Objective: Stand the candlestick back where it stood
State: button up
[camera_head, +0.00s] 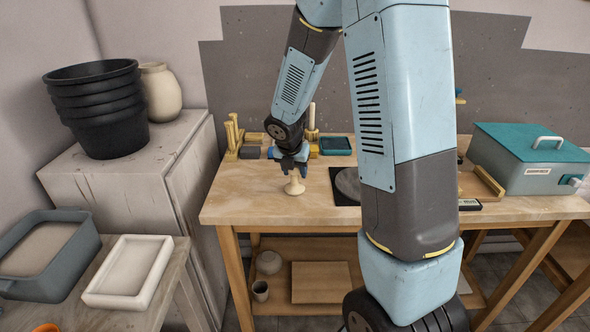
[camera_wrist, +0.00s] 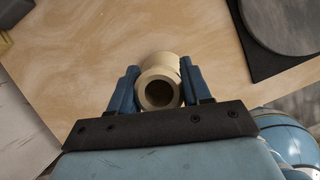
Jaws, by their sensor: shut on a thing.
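The candlestick (camera_head: 294,185) is a pale cream piece with a flared base, upright at the left part of the wooden table. In the wrist view its round hollow top (camera_wrist: 159,92) shows between the blue fingers. My gripper (camera_head: 292,163) is above it and shut on its upper part; the wrist view shows a finger on each side (camera_wrist: 159,88). I cannot tell whether the base touches the table top (camera_head: 250,205) or is just above it.
A dark square mat with a grey disc (camera_head: 347,182) lies right of the candlestick. Behind are a wooden rack (camera_head: 233,135) and a teal tray (camera_head: 335,145). A teal-lidded box (camera_head: 525,160) stands at the right. The table's front left is bare.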

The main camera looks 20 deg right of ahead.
jog(key=o, duration=1.3)
